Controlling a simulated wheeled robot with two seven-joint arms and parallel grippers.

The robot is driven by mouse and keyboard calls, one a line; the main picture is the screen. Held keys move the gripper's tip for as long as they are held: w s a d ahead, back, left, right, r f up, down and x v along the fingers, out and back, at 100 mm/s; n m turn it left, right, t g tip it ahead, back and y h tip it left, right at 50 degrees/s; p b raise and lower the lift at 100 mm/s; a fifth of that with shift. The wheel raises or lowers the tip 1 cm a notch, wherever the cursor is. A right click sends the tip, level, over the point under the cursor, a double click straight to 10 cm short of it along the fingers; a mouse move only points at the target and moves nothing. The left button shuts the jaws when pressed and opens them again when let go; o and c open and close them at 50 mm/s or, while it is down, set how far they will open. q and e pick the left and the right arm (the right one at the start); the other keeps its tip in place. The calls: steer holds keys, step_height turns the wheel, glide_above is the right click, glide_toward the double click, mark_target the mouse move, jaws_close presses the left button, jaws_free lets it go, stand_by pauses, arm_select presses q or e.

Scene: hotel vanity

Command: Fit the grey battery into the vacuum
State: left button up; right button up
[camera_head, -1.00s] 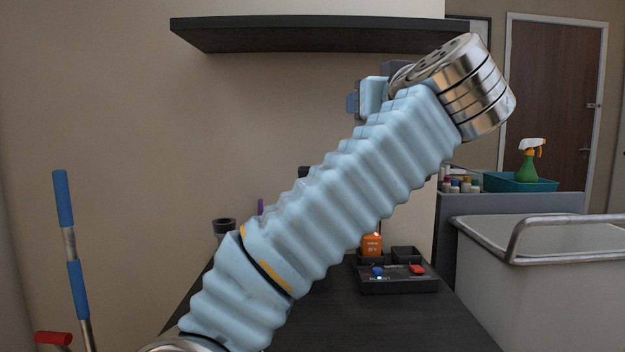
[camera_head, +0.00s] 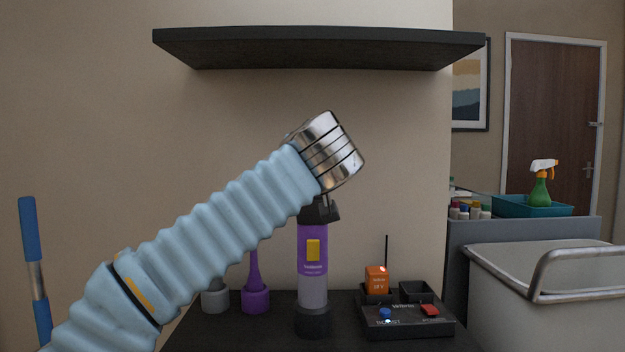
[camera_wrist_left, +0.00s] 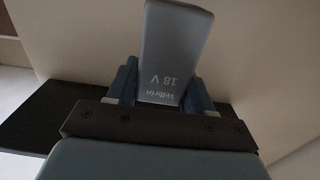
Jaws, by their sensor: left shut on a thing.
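The grey battery (camera_wrist_left: 175,45), marked "Velbrin 18 V", is held between the blue fingers of my left gripper (camera_wrist_left: 163,88) in the left wrist view. The vacuum (camera_head: 313,262) stands upright on the dark counter, with a purple body, a yellow button and a dark base. My left arm crosses in front of its upper part, and the metal wrist is above its dark top. The gripper and battery are hidden behind the wrist in the head view. My right gripper is out of view.
A black charger (camera_head: 405,320) with blue and red buttons stands right of the vacuum. It holds an orange battery (camera_head: 377,279) beside an empty bay (camera_head: 416,291). Grey (camera_head: 215,297) and purple (camera_head: 255,299) attachments stand left. A dark shelf (camera_head: 320,48) hangs above.

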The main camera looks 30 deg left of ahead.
arm_select(q)
steer(key=shift+w+a+f, duration=0.15)
steer(key=shift+a+f, duration=0.05)
steer(key=shift+f, duration=0.15)
steer(key=f+b, duration=0.1)
steer(key=f, duration=0.2)
steer(key=a+f+b, duration=0.1)
steer(key=shift+w+f+b, duration=0.3)
steer(key=shift+w, duration=0.1)
steer(key=o, duration=1.3)
steer(key=shift+d, duration=0.1)
steer(key=v, duration=1.2)
